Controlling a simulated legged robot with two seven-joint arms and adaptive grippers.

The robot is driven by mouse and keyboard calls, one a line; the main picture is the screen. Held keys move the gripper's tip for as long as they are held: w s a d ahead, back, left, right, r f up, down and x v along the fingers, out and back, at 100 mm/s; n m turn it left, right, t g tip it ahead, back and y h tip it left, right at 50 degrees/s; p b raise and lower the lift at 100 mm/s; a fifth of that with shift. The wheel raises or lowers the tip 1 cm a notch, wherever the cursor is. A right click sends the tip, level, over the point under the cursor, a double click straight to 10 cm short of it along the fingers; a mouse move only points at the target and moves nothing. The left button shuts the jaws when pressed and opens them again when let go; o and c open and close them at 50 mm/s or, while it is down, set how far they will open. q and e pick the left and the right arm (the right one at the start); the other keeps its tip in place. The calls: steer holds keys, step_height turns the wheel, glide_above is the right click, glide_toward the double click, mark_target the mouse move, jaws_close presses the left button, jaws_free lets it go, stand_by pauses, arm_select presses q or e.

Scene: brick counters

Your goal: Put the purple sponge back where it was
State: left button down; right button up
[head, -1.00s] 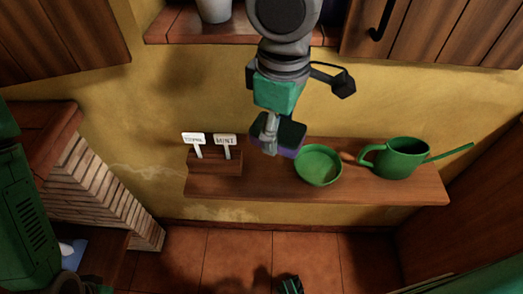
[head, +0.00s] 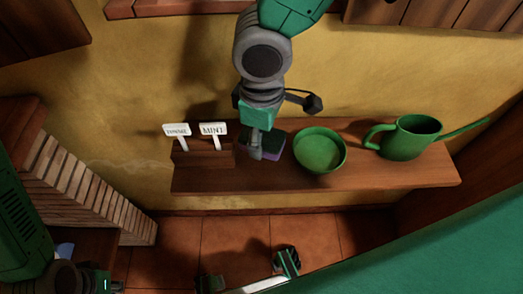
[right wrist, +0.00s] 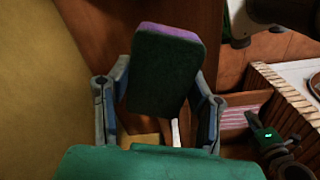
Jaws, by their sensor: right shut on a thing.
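The purple sponge, with a dark green face, is in my right gripper (head: 263,152) in the head view. The sponge (head: 274,147) shows over the brown wall shelf (head: 330,180), between the wooden label block and a green bowl. I cannot tell whether it touches the shelf. In the right wrist view the sponge (right wrist: 162,75) stands between the two grey fingers of the right gripper (right wrist: 160,110), its purple edge at the top. My left gripper (head: 98,284) is at the bottom left, cut by the frame; its fingers are not clear.
The wooden block (head: 205,155) with two white labels, one reading MINT, stands left of the sponge. The green bowl (head: 320,150) is close on its right, and a green watering can (head: 410,138) further right. Bare shelf lies along the front edge.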

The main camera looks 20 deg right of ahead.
step_height(320, 180, down, 5)
steer(key=shift+r+b, duration=0.1)
steer(key=shift+b, duration=0.6)
steer(key=shift+c, duration=0.5)
steer(key=o, duration=1.1)
steer(key=shift+r, duration=0.15)
step_height(320, 180, up, 11)
steer(key=p, duration=0.3)
steer(key=shift+p, duration=0.3)
steer(key=shift+r, duration=0.45)
steer(key=shift+s, duration=0.1)
